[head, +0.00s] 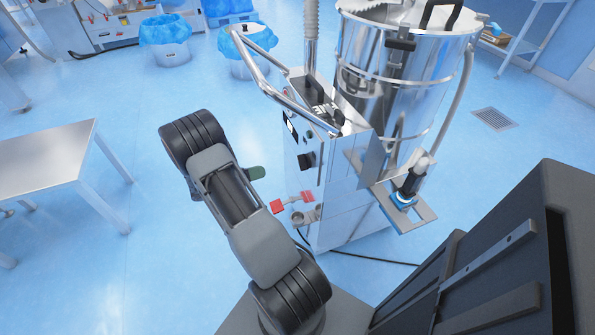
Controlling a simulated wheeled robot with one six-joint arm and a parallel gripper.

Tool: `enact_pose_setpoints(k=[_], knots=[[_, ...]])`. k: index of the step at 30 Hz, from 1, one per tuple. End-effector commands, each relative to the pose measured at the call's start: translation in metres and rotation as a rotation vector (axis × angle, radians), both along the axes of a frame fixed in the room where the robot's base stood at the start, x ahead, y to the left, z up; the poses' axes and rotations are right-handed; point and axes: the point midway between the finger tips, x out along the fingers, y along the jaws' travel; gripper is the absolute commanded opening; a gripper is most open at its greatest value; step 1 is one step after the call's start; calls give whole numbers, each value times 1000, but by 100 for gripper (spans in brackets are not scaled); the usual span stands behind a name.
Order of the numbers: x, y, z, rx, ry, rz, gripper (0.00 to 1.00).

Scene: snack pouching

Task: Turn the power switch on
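Lower down are red parts (307,196) by a metal fitting. My arm rises from the bottom centre and bends at upper left, in front of and left of the machine. I cannot make out my gripper; a dark green piece beside the arm is unclear.
A bent steel handle (268,75) juts from the machine toward upper left. A nozzle (408,190) with a plate is on its right. A steel table (45,160) stands at left, blue-lined bins (166,42) behind. A black cable lies on the floor.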

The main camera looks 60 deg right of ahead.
Motion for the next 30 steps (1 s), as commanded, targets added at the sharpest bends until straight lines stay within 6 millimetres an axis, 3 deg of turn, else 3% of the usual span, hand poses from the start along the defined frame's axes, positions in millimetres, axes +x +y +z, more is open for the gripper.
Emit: enact_pose_setpoints(k=[3,19,30], knots=[[-5,-10,-8,-2,29,4,38],[-62,-85,-8,-2,30,4,38],[-80,-111,-7,-1,29,6,38]])
